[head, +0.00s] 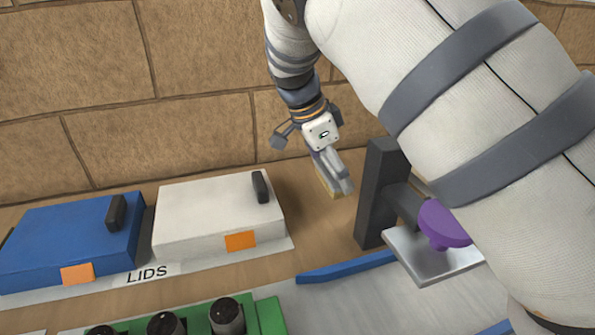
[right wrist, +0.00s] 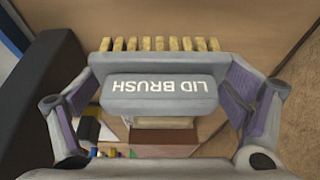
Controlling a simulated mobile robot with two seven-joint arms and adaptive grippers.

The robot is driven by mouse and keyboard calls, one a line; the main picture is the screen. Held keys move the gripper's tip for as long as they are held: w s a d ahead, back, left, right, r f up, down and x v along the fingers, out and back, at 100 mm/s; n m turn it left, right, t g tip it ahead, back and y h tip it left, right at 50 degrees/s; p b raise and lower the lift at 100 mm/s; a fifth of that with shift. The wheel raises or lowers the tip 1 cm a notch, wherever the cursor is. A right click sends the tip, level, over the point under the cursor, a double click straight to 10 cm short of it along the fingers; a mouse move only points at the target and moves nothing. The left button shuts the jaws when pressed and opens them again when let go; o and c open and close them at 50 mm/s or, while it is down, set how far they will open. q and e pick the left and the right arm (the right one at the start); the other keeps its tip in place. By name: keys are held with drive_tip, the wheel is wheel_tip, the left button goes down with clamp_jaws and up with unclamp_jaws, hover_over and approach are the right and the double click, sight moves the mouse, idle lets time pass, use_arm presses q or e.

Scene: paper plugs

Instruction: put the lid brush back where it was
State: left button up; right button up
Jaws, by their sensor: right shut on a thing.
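The lid brush (right wrist: 160,88) is a grey block with yellow bristles, and its white "LID BRUSH" lettering reads upside down in the right wrist view. My right gripper (head: 331,170) is shut on the brush, with a finger at each end of the block. In the head view the brush (head: 327,186) shows only in part, with a yellowish edge, between the white lid and the dark stand. It is near the wooden surface by the wall; I cannot tell whether it touches. My left gripper is not in view.
A blue lid (head: 65,240) and a white lid (head: 205,215) with dark handles lie on a strip marked LIDS. A dark stand (head: 375,195) with a purple part (head: 442,224) over a metal plate (head: 425,262) is at right. A green rack (head: 268,315) holds dark-topped items in front.

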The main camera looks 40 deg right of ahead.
drive_tip(key=shift+w+d+f, duration=0.15)
drive_tip(key=shift+d+f, duration=0.1)
drive_tip(key=shift+f, duration=0.05)
drive_tip(key=shift+w+d+f, duration=0.1)
drive_tip(key=shift+d+f, duration=0.05)
drive_tip(key=shift+f, duration=0.75)
drive_tip(key=shift+d+f, duration=0.15)
drive_tip(key=shift+f, duration=0.75)
drive_tip(key=shift+f, duration=0.2)
drive_tip(key=o, duration=0.9)
drive_tip(key=shift+o, duration=0.2)
drive_tip(key=v, duration=1.2)
drive_tip(key=shift+r, duration=0.25)
